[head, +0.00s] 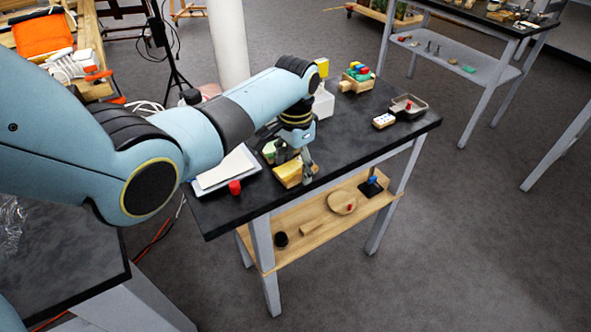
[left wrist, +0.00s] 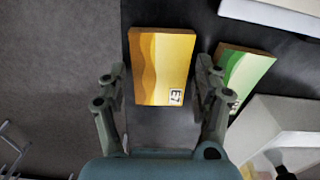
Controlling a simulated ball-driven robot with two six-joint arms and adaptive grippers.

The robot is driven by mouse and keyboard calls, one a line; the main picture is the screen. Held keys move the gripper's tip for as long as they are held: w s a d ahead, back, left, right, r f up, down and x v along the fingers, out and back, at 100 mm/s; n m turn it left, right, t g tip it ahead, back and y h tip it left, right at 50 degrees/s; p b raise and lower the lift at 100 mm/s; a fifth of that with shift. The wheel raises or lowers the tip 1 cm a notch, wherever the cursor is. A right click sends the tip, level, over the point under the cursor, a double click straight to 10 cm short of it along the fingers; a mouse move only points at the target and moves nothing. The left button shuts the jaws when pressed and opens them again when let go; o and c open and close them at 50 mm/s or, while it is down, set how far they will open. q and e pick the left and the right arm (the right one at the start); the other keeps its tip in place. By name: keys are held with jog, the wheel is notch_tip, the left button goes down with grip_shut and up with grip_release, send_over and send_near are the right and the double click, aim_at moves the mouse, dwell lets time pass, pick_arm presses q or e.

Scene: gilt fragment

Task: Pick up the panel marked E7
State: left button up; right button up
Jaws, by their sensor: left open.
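The panel marked E7 (left wrist: 160,66) is a yellow and orange block with a wavy pattern and a small white label. It lies on the dark tabletop, and in the head view it shows as a yellow block (head: 288,174) near the table's front edge. My left gripper (head: 297,158) is open just above and behind it. In the left wrist view my left gripper (left wrist: 162,72) has one finger on each side of the panel, with gaps to both sides. My right gripper is in neither view.
A green panel (left wrist: 246,72) lies close to the right finger. A white tray (head: 226,170) and a red object (head: 235,187) are left of the panel. A white bottle (head: 322,100) stands behind. The table's front edge is close to the panel.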

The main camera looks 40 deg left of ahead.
pick_arm(q)
jog(key=shift+f, duration=0.2)
jog(key=c, duration=0.9)
jog(key=shift+c, duration=0.2)
